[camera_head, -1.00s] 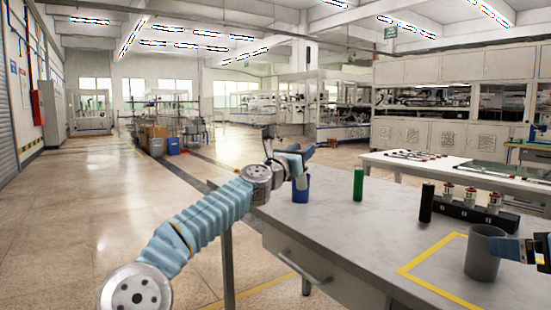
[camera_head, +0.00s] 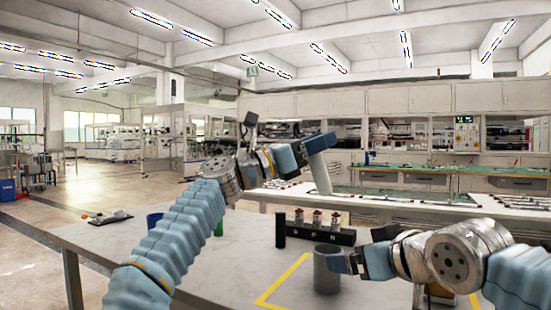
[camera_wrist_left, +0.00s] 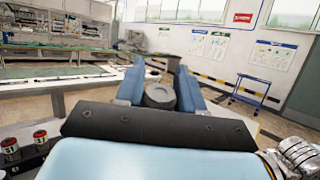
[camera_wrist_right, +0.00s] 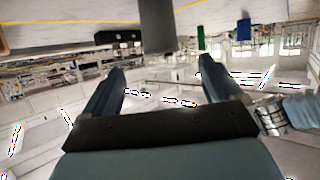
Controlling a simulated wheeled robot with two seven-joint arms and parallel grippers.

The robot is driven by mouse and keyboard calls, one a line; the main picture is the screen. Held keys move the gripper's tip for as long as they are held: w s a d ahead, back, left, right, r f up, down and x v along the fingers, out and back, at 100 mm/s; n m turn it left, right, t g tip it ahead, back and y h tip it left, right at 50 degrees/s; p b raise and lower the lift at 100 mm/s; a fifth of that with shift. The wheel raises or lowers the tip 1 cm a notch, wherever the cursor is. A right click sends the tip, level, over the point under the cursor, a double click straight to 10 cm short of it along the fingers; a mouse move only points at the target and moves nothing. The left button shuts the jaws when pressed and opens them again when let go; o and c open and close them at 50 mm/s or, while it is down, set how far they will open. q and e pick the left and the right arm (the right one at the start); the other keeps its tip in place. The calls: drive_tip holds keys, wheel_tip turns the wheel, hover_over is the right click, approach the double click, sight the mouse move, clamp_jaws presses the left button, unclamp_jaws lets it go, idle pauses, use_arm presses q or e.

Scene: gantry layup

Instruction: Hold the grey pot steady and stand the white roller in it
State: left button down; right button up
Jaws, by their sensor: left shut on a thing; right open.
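The white roller (camera_head: 321,178) hangs slightly tilted from my left gripper (camera_head: 320,146), which is shut on its upper end, above and behind the pot. The roller's round end (camera_wrist_left: 159,95) shows between the left fingers in the left wrist view. The grey pot (camera_head: 327,270) stands upright on the table by the yellow marking. My right gripper (camera_head: 350,262) is open at the pot's right side. In the right wrist view the pot (camera_wrist_right: 157,28) appears ahead, between the open fingers' directions; I cannot tell whether they touch it. The pot's inside is hidden.
A black rack with red-capped bottles (camera_head: 318,231) stands behind the pot, and a black cylinder (camera_head: 280,229) left of it. A green cylinder (camera_head: 219,228) and blue cup (camera_head: 154,221) stand farther left, partly behind my left arm. The yellow-lined area (camera_head: 283,284) left of the pot is clear.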

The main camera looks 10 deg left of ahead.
use_arm(q)
drive_tip(key=shift+s+d+r+g, duration=0.1)
drive_tip(key=shift+s+d+g, duration=0.2)
drive_tip(key=shift+d, duration=0.15)
use_arm(e)
drive_tip(key=x, duration=1.2)
drive_tip(key=shift+d, duration=0.1)
drive_tip(key=c, duration=1)
use_arm(q)
drive_tip(key=shift+w+f, duration=0.1)
drive_tip(key=shift+f, duration=1.25)
wheel_tip(320, 180, down, 10)
